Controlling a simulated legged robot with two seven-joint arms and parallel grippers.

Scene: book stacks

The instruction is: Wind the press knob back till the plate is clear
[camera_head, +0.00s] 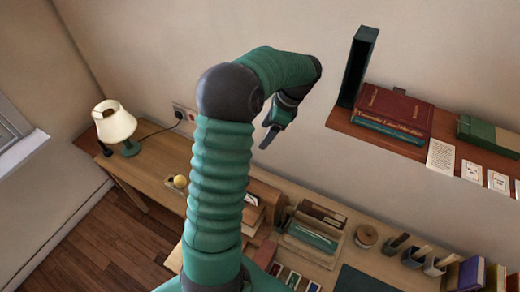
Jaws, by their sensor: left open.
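My left arm rises through the middle of the view and bends over at the top. Its gripper (272,128) hangs in the air in front of the wall, left of the shelf, with its jaws open and nothing seen in them. I cannot make out the press, its knob or its plate for sure. A brown wooden piece (264,190) shows on the desk just right of my arm, partly hidden by it. A small yellow ball-like thing (180,181) sits on the desk left of my arm. My right gripper is not in view.
A wall shelf (345,125) holds red and green books (394,110), an upright dark green holder (358,66) and cards. The wooden desk (150,160) bears a lamp (115,122), an open box (312,235), cups and books (472,273). Air around the gripper is free.

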